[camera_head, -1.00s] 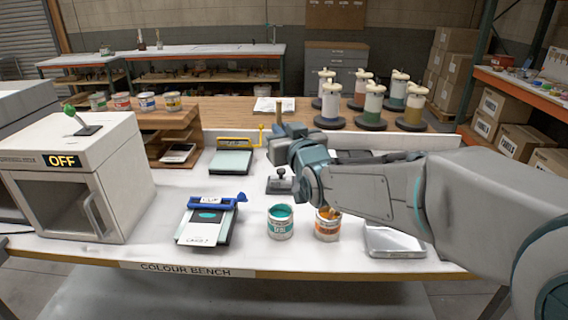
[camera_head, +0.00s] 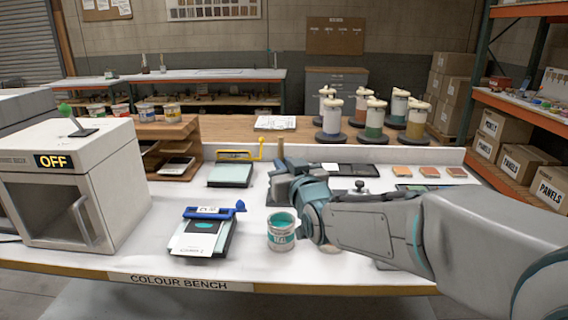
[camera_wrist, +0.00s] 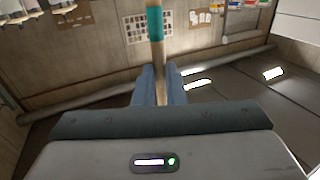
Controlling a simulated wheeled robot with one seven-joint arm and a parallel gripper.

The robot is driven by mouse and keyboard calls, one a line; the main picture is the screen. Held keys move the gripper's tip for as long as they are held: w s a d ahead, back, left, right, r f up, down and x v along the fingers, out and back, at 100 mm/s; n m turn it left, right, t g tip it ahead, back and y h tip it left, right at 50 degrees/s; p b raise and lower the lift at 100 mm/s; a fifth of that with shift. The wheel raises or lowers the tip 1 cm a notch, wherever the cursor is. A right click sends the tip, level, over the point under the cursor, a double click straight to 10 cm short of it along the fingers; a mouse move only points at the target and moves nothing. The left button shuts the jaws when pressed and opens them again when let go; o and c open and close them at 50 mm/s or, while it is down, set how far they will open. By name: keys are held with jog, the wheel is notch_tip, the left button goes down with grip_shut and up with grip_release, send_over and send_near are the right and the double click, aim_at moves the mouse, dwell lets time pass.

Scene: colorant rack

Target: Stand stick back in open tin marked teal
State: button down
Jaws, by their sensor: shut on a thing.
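The open teal tin (camera_head: 282,239) stands upright near the bench's front edge, with teal paint visible at its mouth. My gripper (camera_head: 287,183) is just behind and above the tin in the head view. It is shut on a wooden stick (camera_head: 280,149), whose upper end stands up above the jaws. In the wrist view the stick (camera_wrist: 159,58) runs between the two fingers (camera_wrist: 159,82) and has a teal band. The stick's lower end is hidden, so I cannot tell whether it is inside the tin.
My forearm covers the bench right of the teal tin. A blue-clamped card device (camera_head: 206,235) lies to the left, beside the white OFF cabinet (camera_head: 70,180). A yellow-handled pad (camera_head: 232,174) lies behind. Several dispensers (camera_head: 374,118) stand at the back right.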

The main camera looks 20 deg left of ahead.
notch_tip(320, 180, down, 10)
jog(key=b, duration=0.9)
dwell(0.3)
jog(key=c, duration=1.4)
grip_release()
jog(key=v, duration=1.3)
jog(key=shift+s+d+p, duration=0.25)
jog(key=shift+s+p, duration=0.1)
